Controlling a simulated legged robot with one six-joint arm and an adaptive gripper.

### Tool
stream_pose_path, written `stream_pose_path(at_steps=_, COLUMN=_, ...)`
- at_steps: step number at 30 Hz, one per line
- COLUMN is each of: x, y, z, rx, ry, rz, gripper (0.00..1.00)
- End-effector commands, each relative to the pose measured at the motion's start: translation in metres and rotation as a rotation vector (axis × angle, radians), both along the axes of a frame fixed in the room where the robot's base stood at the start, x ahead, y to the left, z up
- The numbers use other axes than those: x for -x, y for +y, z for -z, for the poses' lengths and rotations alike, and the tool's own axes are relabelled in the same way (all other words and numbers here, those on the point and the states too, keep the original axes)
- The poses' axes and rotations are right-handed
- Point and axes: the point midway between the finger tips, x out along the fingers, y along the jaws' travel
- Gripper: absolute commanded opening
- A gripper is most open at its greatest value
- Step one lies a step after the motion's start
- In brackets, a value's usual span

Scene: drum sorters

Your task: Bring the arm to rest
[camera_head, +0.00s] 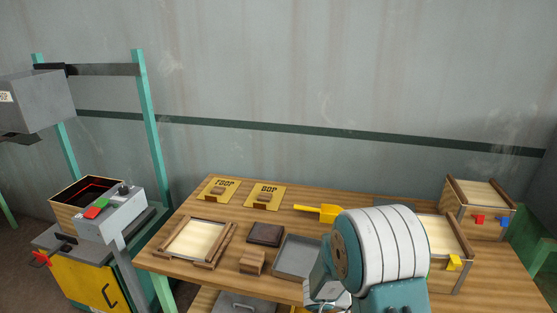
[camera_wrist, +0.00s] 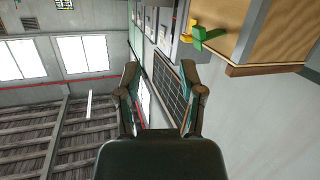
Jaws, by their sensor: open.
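My gripper (camera_wrist: 159,78) shows in the wrist view with its two dark fingers spread apart and nothing between them. Beyond the fingers are the room's wall and windows, seen sideways, so the gripper is clear of the table. In the head view a thick white and teal link of my arm stands in front of the table's right half. It hides part of the tabletop and part of a box there. My gripper itself cannot be made out in the head view.
The wooden table (camera_head: 180,247) holds a framed tray (camera_head: 193,240), a grey tray (camera_head: 297,258), a yellow scoop (camera_head: 322,212) and wooden boxes (camera_head: 493,195). A machine (camera_head: 85,270) with a teal frame stands left. In the wrist view, a wooden box (camera_wrist: 285,32) with a green handle (camera_wrist: 207,36) is upper right.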

Motion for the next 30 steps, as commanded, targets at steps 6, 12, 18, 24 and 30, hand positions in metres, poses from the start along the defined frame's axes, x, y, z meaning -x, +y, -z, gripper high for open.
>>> stream_pose_path(at_steps=6, x=-0.039, y=0.009, z=-0.031, rx=-0.156, ry=-0.146, rz=-0.217, gripper=0.51)
stream_pose_path(at_steps=12, x=-0.075, y=0.042, z=-0.086, rx=-0.357, ry=-0.281, rz=-0.546, gripper=0.51)
stream_pose_path(at_steps=18, x=-0.077, y=0.09, z=-0.142, rx=-0.527, ry=-0.303, rz=-0.881, gripper=0.51)
stream_pose_path(at_steps=24, x=-0.038, y=0.136, z=-0.184, rx=-0.651, ry=-0.2, rz=-1.166, gripper=0.51)
stream_pose_path(at_steps=30, x=0.03, y=0.161, z=-0.204, rx=-0.717, ry=0.017, rz=-1.359, gripper=0.51)
